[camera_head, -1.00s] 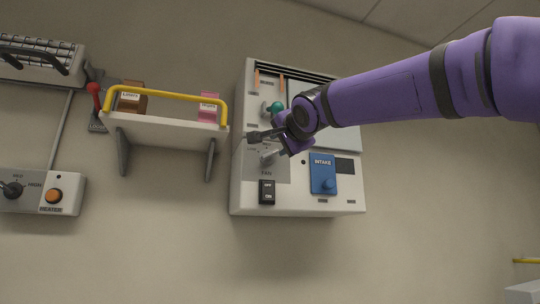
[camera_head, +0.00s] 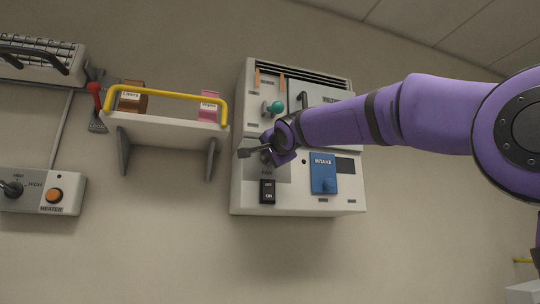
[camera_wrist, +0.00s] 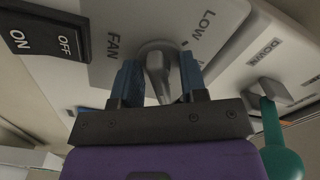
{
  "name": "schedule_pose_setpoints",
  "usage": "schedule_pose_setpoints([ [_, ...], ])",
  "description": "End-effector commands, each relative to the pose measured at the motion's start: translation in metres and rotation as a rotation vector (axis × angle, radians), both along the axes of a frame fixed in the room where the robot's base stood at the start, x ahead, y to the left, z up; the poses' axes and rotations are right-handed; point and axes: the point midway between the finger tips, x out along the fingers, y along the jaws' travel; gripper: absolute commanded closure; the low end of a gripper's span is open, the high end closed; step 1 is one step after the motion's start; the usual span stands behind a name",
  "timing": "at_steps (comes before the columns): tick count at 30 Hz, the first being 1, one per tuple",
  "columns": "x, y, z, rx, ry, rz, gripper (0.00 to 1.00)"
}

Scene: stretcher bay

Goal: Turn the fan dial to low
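The fan dial (camera_wrist: 157,68) is a grey knob with a raised grip on the panel marked FAN, with the LOW mark up and to its right in the wrist view. My gripper (camera_wrist: 159,76) has its two blue fingers apart, one on each side of the dial's grip. I cannot tell whether either finger touches it. In the head view my gripper (camera_head: 255,152) is in front of the dial and mostly hides it. The grip's exact setting is not clear.
Near the dial are a black ON/OFF switch (camera_head: 267,191), a blue INTAKE cover (camera_head: 323,174) and a green-knobbed lever (camera_head: 276,107). A shelf with a yellow rail (camera_head: 165,95) stands left. The heater panel (camera_head: 40,192) is further left.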

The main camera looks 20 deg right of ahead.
Motion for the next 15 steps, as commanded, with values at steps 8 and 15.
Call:
schedule_pose_setpoints([
  [8, -0.0003, 0.0000, 0.0000, 0.000, 0.000, 0.000, 1.00],
  [15, -0.0004, -0.0001, -0.0001, -0.014, 0.000, 0.000, 1.00],
])
